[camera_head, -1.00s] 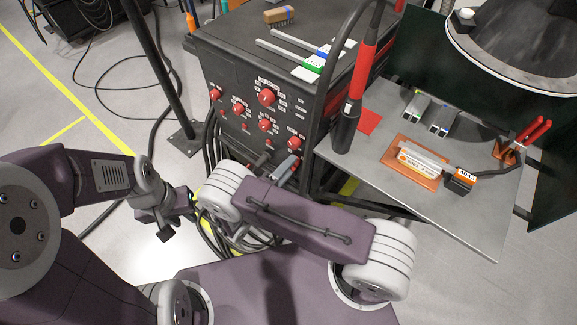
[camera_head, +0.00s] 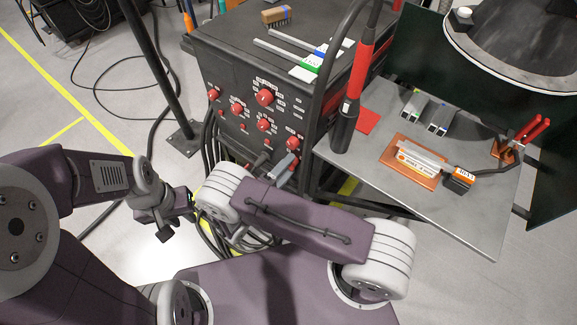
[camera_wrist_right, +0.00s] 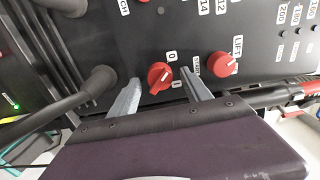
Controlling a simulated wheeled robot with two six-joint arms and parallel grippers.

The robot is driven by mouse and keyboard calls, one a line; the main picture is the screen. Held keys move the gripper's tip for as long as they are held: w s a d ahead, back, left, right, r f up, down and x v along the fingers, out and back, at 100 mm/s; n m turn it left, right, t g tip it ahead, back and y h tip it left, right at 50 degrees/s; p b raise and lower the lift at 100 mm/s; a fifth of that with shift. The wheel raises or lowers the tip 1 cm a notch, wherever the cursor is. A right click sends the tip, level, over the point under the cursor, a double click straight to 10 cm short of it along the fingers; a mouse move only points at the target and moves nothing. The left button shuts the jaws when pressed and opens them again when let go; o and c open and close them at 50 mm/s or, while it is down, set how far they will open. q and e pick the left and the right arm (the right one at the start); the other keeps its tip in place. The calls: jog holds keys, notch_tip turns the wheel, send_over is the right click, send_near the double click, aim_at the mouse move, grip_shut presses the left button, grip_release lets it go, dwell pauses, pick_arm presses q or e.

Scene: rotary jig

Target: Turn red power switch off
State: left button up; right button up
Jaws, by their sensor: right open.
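A red rotary switch (camera_wrist_right: 160,77) on the black panel sits between the fingers of my right gripper (camera_wrist_right: 161,72) in the right wrist view. A small label lies above it and a "0" label below right of it. The fingers are open, one on each side of the knob, with gaps showing. In the head view my right gripper's grey fingers (camera_head: 284,168) are at the lower right of the panel, largely hidden by my wrist. Which knob there is the switch, I cannot tell. My left gripper (camera_head: 172,222) hangs left of the cabinet; its jaws are unclear.
A second red knob (camera_wrist_right: 221,64), labelled LIFT, stands close right of the fingers. Thick cable plugs (camera_wrist_right: 100,80) stick out at left. Several red knobs dot the cabinet front (camera_head: 225,75). A grey side table (camera_head: 400,195) with tools and a black pole (camera_head: 160,70) flank it.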

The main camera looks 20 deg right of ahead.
jog(key=v, duration=0.8)
jog(key=shift+s+a+b, duration=0.2)
jog(key=shift+a+b, duration=0.05)
jog(key=shift+b, duration=0.05)
